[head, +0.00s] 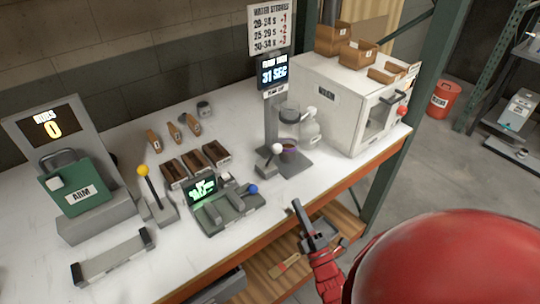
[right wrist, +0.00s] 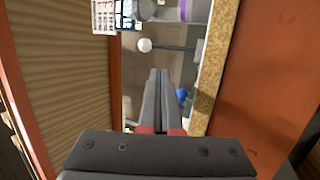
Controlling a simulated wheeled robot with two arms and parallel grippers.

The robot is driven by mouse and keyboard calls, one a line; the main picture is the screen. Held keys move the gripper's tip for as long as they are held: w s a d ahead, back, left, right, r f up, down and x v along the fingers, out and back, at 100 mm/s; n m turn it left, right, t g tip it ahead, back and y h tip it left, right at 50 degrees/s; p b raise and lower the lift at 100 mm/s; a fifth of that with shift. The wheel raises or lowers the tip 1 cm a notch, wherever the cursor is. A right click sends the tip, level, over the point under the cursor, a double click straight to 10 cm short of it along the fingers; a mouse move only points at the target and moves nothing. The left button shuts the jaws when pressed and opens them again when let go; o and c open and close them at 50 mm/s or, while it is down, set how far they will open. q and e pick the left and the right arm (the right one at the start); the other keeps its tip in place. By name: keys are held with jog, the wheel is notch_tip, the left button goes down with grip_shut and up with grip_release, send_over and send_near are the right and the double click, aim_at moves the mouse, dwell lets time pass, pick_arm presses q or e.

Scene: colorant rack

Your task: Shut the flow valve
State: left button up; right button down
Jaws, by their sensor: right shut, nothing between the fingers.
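A short lever with a white ball knob (head: 277,149) stands at the base of the grey stand (head: 272,122), in front of a purple-rimmed cup (head: 288,146). It seems to be the flow valve; no label on it can be read. The stand's display (head: 273,71) reads 31 SEC. In the right wrist view the white knob (right wrist: 145,45) shows ahead of the fingers, apart from them. My left gripper is not in view.
A console with a blue knob (head: 253,189) stands left of my right gripper; the blue knob also shows in the right wrist view (right wrist: 181,95). A yellow-knobbed lever (head: 143,170) stands farther left. A white cabinet (head: 333,99) stands behind right. The orange bench edge (head: 338,185) is close.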

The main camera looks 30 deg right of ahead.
jog(key=shift+s, duration=0.15)
jog(key=p, duration=0.6)
send_near(272, 155)
jog(key=x, duration=0.5)
jog(key=shift+d+r, duration=0.25)
jog(key=shift+r, duration=0.25)
jog(key=shift+w+d, duration=0.1)
jog(key=shift+w, duration=0.45)
jog(key=shift+r, duration=0.1)
